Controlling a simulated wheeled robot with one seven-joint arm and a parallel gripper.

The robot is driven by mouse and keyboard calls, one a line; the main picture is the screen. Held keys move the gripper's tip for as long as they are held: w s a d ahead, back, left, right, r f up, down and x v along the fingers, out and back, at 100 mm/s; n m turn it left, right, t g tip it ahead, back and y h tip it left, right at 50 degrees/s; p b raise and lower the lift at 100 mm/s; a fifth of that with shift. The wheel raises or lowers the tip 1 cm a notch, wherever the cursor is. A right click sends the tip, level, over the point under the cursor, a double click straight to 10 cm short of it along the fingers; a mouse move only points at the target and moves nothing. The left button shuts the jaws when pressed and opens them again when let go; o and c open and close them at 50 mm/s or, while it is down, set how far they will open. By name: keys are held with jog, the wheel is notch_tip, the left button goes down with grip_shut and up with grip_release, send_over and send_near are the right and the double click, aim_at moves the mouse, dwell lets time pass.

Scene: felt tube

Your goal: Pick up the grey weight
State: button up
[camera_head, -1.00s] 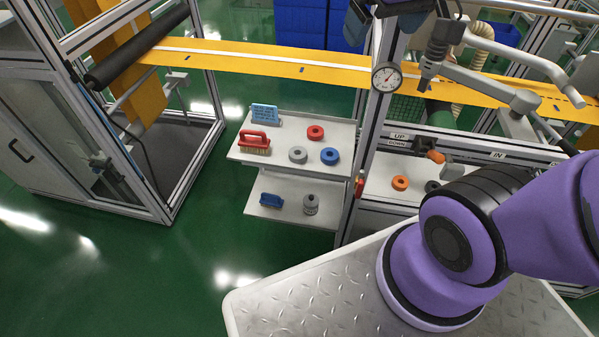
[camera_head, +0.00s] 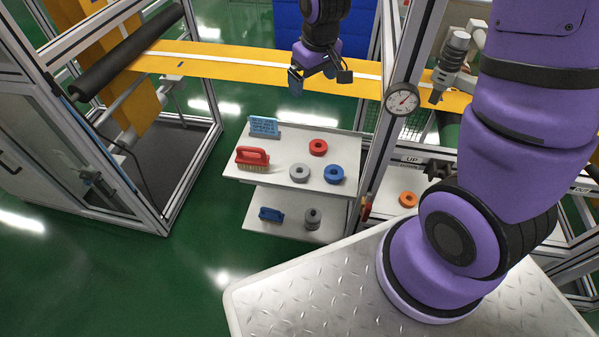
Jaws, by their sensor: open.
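The grey weight (camera_head: 299,172), a round disc with a hole in its middle, lies flat on the white upper shelf (camera_head: 285,145). A red disc (camera_head: 318,148) lies behind it to the right and a blue disc (camera_head: 333,174) lies close on its right. My gripper (camera_head: 320,80) hangs in the air above and behind the weight in the picture, with its fingers apart and nothing between them. It is clear of the shelf and touches none of the discs.
The lower shelf (camera_head: 285,229) holds a blue object (camera_head: 270,214) and a grey canister (camera_head: 312,218). A post with a gauge (camera_head: 402,100) stands right of the shelf.

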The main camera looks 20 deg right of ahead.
notch_tip(320, 180, down, 10)
jog(key=w+a, duration=0.1)
jog(key=w, duration=0.1)
jog(key=n+g, duration=0.2)
send_over(299, 169)
notch_tip(299, 169, down, 12)
jog(key=shift+s+f, duration=0.2)
jog(key=shift+f, duration=1.3)
jog(key=shift+s+f, duration=0.15)
jog(key=shift+f, duration=1.3)
jog(key=shift+a+f, duration=0.15)
jog(key=shift+f, duration=1.15)
jog(key=shift+a+f, duration=0.1)
jog(key=shift+f, duration=1.2)
jog(key=c, duration=1.3)
